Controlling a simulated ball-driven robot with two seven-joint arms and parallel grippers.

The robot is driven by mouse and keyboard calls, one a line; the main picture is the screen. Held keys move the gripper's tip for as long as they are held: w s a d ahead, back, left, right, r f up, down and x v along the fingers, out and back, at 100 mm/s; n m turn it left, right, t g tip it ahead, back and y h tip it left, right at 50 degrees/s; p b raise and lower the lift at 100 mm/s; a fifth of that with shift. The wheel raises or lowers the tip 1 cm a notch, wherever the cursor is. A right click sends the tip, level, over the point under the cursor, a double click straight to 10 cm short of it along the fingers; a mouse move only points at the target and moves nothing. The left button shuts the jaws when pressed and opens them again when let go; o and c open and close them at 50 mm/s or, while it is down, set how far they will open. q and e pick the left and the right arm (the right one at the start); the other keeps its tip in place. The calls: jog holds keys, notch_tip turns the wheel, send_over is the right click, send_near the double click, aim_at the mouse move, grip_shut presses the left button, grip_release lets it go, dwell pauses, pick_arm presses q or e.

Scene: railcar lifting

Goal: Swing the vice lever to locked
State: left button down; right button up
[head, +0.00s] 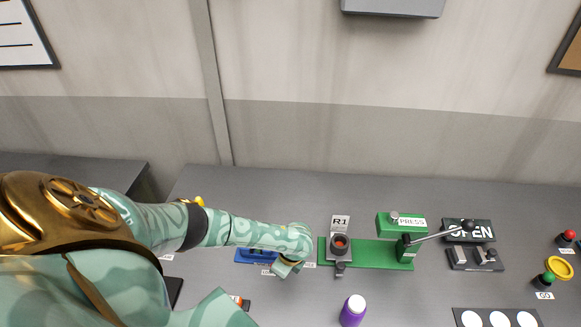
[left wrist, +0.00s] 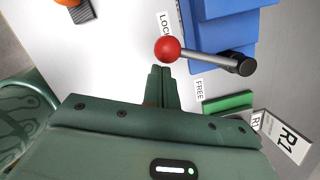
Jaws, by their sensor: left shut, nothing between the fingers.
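The blue vice (head: 257,256) sits on the grey bench, partly hidden behind my left gripper (head: 286,270) in the head view. In the left wrist view the vice (left wrist: 215,30) shows at the upper right. Its lever is a grey rod (left wrist: 205,58) from a dark pivot, ending in a red ball (left wrist: 167,49). The ball overlaps the end of the LOCK label (left wrist: 164,24); the FREE label (left wrist: 199,89) is below the rod. My left gripper (left wrist: 160,72) is shut and empty, its tips just beside the ball; contact is unclear. My right gripper is out of view.
Right of the vice stand the R1 cup (head: 340,243), a green base plate (head: 380,254) with the PRESS unit (head: 402,222), and an OPEN-labelled fixture (head: 472,256). A purple bottle (head: 352,311) stands at the front. Buttons (head: 566,238) line the right edge.

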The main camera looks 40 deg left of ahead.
pick_arm(q)
jog(key=shift+s+a+m, duration=0.1)
jog(key=shift+a+m, duration=0.25)
jog(key=shift+m, duration=0.05)
jog(key=shift+s+a+p, duration=0.1)
jog(key=shift+a+p, duration=0.25)
jog(key=shift+a, duration=0.15)
jog(key=shift+s+a, duration=0.1)
jog(key=shift+a, duration=0.05)
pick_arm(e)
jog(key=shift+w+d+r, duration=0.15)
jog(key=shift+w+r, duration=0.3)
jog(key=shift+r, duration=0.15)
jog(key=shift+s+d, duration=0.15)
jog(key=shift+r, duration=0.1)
